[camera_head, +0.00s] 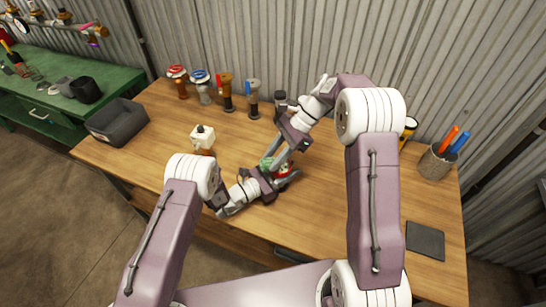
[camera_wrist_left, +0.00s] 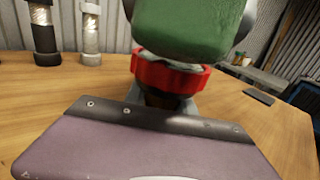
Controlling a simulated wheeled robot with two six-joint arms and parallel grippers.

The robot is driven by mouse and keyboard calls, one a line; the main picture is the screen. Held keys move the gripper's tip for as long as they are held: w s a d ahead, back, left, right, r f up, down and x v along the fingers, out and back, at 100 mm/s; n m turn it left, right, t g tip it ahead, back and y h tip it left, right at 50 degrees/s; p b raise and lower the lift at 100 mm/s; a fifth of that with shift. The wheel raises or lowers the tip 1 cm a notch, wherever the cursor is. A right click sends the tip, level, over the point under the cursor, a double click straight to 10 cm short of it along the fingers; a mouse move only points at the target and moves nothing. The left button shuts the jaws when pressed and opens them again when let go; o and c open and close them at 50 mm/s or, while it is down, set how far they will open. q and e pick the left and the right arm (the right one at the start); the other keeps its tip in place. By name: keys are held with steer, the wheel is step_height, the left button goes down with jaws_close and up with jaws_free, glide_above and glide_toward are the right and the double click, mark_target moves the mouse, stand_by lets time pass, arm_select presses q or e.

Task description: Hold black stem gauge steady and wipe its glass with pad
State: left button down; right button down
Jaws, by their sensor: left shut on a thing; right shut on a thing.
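The gauge (camera_head: 285,172) stands near the table's middle, with a red collar (camera_wrist_left: 170,75) above a dark stem that is mostly hidden. My left gripper (camera_head: 272,182) is shut on the gauge low down, below the collar. A green pad (camera_wrist_left: 185,30) fills the top of the left wrist view, just above the collar and in front of the gauge's head. The pad also shows as a small green patch in the head view (camera_head: 266,163). My right gripper (camera_head: 279,158) comes down from the upper right, shut on the pad. The glass is hidden; I cannot tell whether the pad touches it.
Several valves and fittings, including a red-wheeled valve (camera_head: 177,73), stand along the table's back. A white-topped fitting (camera_head: 203,136) stands left of my grippers. A grey bin (camera_head: 118,122) is at the left, a pen cup (camera_head: 437,163) and dark mat (camera_head: 425,240) at the right.

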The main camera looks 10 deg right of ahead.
steer(key=shift+w+d, duration=0.15)
steer(key=shift+d, duration=0.5)
steer(key=shift+w+d, duration=0.15)
steer(key=shift+d, duration=0.5)
steer(key=shift+s+a+f, duration=0.1)
steer(key=shift+s+a, duration=0.1)
steer(key=shift+a, duration=0.55)
steer(key=shift+s+a, duration=0.15)
steer(key=shift+a, duration=0.55)
steer(key=shift+w+d, duration=0.2)
steer(key=shift+d, duration=0.55)
steer(key=shift+w+d, duration=0.15)
steer(key=shift+d, duration=0.55)
steer(key=shift+r, duration=2.15)
steer(key=d, duration=0.8)
